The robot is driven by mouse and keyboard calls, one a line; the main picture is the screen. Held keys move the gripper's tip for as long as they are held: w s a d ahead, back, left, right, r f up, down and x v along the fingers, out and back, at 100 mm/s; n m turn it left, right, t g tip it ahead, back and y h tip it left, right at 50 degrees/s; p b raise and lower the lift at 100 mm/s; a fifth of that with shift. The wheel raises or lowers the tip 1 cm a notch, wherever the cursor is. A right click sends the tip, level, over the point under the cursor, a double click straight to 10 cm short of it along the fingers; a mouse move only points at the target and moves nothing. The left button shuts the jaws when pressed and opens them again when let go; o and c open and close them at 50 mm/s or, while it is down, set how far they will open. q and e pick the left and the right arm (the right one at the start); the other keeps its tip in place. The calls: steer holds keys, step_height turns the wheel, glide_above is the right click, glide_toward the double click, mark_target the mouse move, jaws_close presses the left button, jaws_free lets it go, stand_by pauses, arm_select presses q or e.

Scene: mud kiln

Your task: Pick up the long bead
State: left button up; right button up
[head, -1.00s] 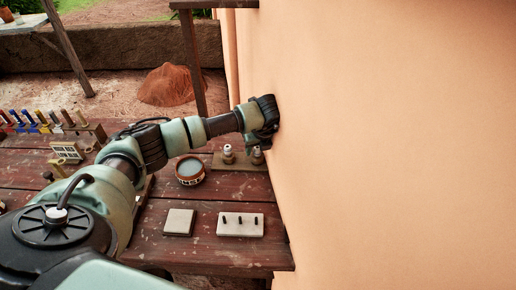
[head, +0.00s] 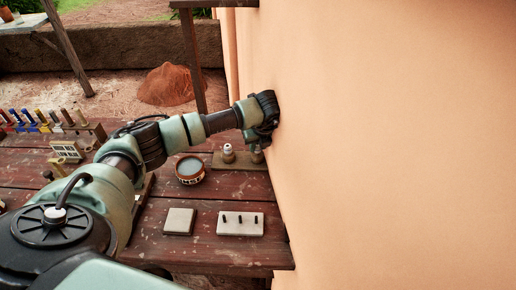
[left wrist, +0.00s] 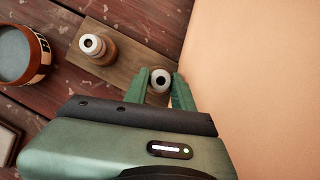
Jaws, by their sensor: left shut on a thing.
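Two upright pieces with pale, holed tops stand out at the wooden board (left wrist: 119,62) by the wall. The left one (left wrist: 97,47), wide and brown below its pale top, stands free on the board; it also shows in the head view (head: 228,154). The right one, which I take for the long bead (left wrist: 160,79), is between the fingers of my left gripper (left wrist: 159,88). The gripper is shut on it, one finger on each side. Its lower part is hidden in the wrist view, so I cannot tell whether it touches the board. My right gripper is out of view.
The orange wall (head: 400,140) rises close to the right of my left gripper. A round tub (head: 190,168) stands left of the board. A pale square tile (head: 179,221) and a pegged block (head: 240,223) lie nearer. A tool rack (head: 50,128) stands far left.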

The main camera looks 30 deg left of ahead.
mark_target(258, 145)
arm_select(q)
step_height(258, 145, up, 19)
steer(key=b, duration=0.3)
steer(key=shift+f, duration=0.15)
steer(key=shift+b, duration=0.3)
